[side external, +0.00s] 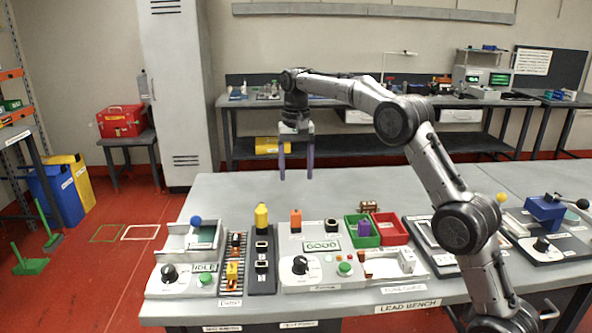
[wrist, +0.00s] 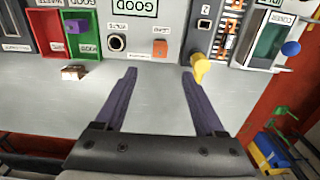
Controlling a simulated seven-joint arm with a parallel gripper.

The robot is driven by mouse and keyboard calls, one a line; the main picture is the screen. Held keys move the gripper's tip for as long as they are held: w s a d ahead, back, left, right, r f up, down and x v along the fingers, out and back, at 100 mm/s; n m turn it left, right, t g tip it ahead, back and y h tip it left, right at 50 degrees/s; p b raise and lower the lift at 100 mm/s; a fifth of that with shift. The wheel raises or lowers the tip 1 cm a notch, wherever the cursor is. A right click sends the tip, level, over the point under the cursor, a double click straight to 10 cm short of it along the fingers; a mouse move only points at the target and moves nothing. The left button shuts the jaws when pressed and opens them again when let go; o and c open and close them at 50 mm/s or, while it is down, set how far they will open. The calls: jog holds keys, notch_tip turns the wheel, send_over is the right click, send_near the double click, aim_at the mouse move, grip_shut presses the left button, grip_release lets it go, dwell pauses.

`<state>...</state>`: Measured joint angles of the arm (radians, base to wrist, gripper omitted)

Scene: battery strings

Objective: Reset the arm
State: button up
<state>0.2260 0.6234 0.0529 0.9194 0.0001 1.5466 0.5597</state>
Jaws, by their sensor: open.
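My gripper (side external: 296,172) hangs pointing down above the back part of the grey bench (side external: 340,190), behind the row of stations. Its two purple fingers are apart with nothing between them. In the wrist view the open gripper (wrist: 160,76) reaches toward the stations, with bare bench between the fingers. The yellow knobbed piece (wrist: 199,68) appears close to one fingertip in that view; in the side view the yellow piece (side external: 261,217) stands on a dark strip, apart from and below the gripper.
A tester panel reading GOOD (side external: 321,245) stands mid-bench. Beside it are a green bin (side external: 352,240) with a purple block (side external: 364,229), and a red bin (side external: 398,238). A small brown piece (side external: 370,207) lies behind them. The back of the bench is clear.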

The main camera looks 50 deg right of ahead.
jog(key=s+a+r+t, duration=0.1)
jog(key=s+a+r, duration=0.15)
jog(key=r, duration=0.25)
jog(key=s+a+r+t, duration=0.1)
jog(key=s+a+r, duration=0.15)
jog(key=r, duration=0.35)
jog(key=s+a+r+n+t, duration=0.1)
jog(key=s+a+r, duration=0.1)
jog(key=s, duration=0.5)
jog(key=s+a+r+n+t, duration=0.1)
jog(key=s+a+r+n, duration=0.1)
jog(key=s, duration=0.4)
jog(key=s+a+f+n+t, duration=0.1)
jog(key=s+f, duration=0.1)
jog(key=s, duration=0.4)
jog(key=s+a+f+n, duration=0.1)
jog(key=s+a+f, duration=0.15)
jog(key=s, duration=0.35)
jog(key=s+f+n, duration=0.4)
jog(key=s+f, duration=0.2)
jog(key=f, duration=0.5)
jog(key=shift+d+t, duration=0.25)
jog(key=shift+t, duration=0.05)
